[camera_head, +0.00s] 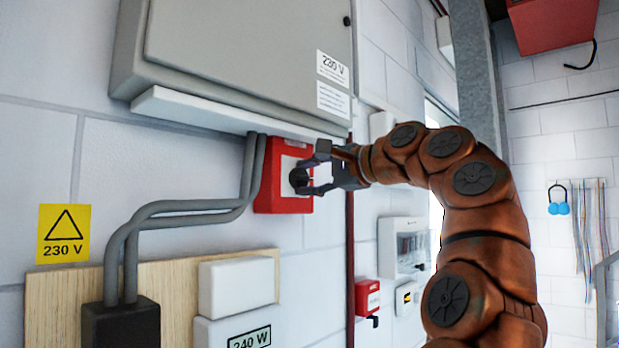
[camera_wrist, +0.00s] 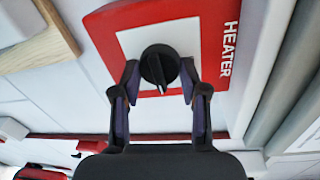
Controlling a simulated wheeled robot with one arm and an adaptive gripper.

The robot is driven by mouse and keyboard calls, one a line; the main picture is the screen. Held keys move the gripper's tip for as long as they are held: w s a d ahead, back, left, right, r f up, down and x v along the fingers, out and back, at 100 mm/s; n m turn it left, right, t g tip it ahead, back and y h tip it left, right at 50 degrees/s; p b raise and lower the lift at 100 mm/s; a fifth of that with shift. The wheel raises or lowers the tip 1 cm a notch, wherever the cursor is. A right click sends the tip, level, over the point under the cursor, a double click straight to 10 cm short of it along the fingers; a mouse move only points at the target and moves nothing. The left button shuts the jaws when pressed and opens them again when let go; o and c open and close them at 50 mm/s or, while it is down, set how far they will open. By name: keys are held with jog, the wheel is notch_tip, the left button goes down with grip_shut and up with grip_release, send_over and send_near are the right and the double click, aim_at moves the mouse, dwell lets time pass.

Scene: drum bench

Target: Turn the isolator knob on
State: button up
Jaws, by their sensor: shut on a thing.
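The isolator knob (camera_wrist: 159,67) is a round black knob with a raised ridge. It sits on a white panel inside a red box (camera_wrist: 110,30) marked HEATER. In the head view the red box (camera_head: 268,190) is on the wall below the grey cabinet, and the knob (camera_head: 298,178) shows as a dark shape at my gripper. My gripper (camera_head: 312,175) reaches in from the right. In the wrist view my gripper (camera_wrist: 160,80) has one finger at each side of the knob, shut on it. The far side of the knob is hidden.
A grey cabinet (camera_head: 240,55) marked 230 V hangs right above the red box. Grey conduits (camera_head: 190,212) run down at its left. A second small red box (camera_head: 367,297) is lower right. A yellow warning sign (camera_head: 64,233) is on the left wall.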

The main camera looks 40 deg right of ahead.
jog(key=o, duration=1.1)
jog(key=shift+o, duration=0.2)
jog(key=v, duration=1.2)
